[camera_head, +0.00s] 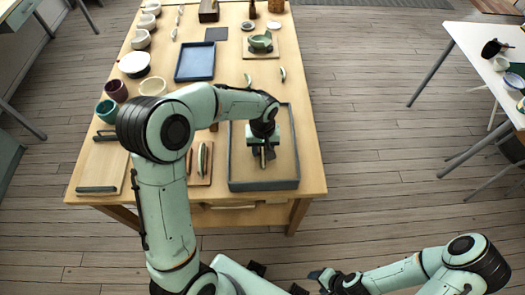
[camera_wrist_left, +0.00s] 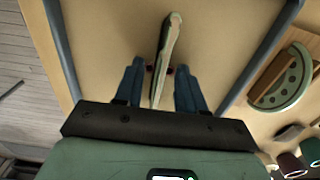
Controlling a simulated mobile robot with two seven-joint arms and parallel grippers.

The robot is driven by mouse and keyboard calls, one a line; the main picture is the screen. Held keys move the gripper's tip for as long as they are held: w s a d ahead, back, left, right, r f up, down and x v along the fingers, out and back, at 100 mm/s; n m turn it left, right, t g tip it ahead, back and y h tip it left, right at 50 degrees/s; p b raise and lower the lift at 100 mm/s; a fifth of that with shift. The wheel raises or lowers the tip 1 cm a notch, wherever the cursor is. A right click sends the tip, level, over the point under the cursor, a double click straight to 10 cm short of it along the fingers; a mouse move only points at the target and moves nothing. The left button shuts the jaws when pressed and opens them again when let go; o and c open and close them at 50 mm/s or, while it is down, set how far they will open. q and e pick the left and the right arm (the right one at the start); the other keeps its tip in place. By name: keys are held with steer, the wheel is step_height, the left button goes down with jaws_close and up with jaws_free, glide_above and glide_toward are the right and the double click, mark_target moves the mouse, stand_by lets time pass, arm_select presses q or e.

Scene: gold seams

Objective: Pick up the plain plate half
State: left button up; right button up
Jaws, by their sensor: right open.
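The plain plate half (camera_wrist_left: 167,48) is pale green and shows in the left wrist view as a narrow shape, seen nearly edge-on. It is in the grey-rimmed tray (camera_head: 293,183) at the front right of the table. My left gripper (camera_wrist_left: 160,72) is over the tray, its two blue fingers on either side of the half, with gaps visible beside it. In the head view the left gripper (camera_head: 263,157) points down and mostly hides the half. My right gripper (camera_head: 318,279) is open and empty, low at the bottom, away from the table.
A handled board (camera_head: 102,165) lies front left.

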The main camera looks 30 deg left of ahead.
arm_select(q)
steer(key=shift+f, duration=0.25)
stand_by(0.5)
steer(key=shift+c, duration=0.3)
jaws_close()
